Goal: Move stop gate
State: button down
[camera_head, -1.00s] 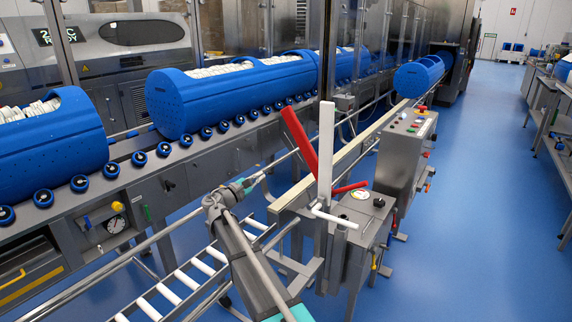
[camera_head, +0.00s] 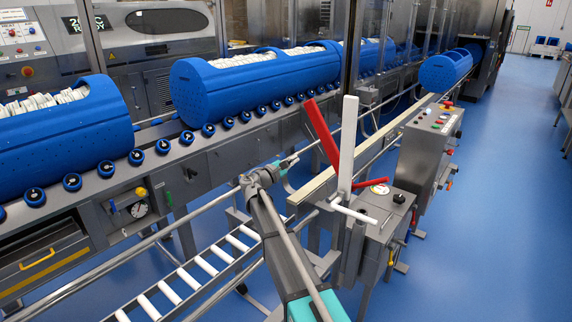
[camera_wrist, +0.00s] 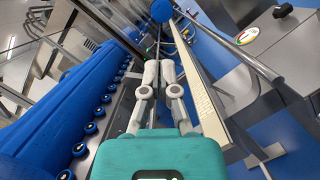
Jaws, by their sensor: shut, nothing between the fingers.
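I cannot tell which of these is the stop gate. My gripper (camera_head: 294,160) is shut and empty, just left of the upright red bar and apart from it. In the wrist view my gripper (camera_wrist: 158,68) points along the beige rail (camera_wrist: 200,85), which lies to its right; the upright bars do not show there.
Blue tubs (camera_head: 255,88) of white items stand on a roller conveyor (camera_head: 190,155) at left. Another blue tub (camera_head: 445,70) is at the far end of the rail. Grey control boxes (camera_head: 430,140) stand right of the rail. The blue floor (camera_head: 500,180) at right is clear.

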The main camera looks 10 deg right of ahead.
jog(key=d+r+p, duration=0.3)
jog(key=d, duration=0.2)
jog(key=shift+r, duration=0.3)
jog(key=shift+a, duration=0.1)
dwell(0.3)
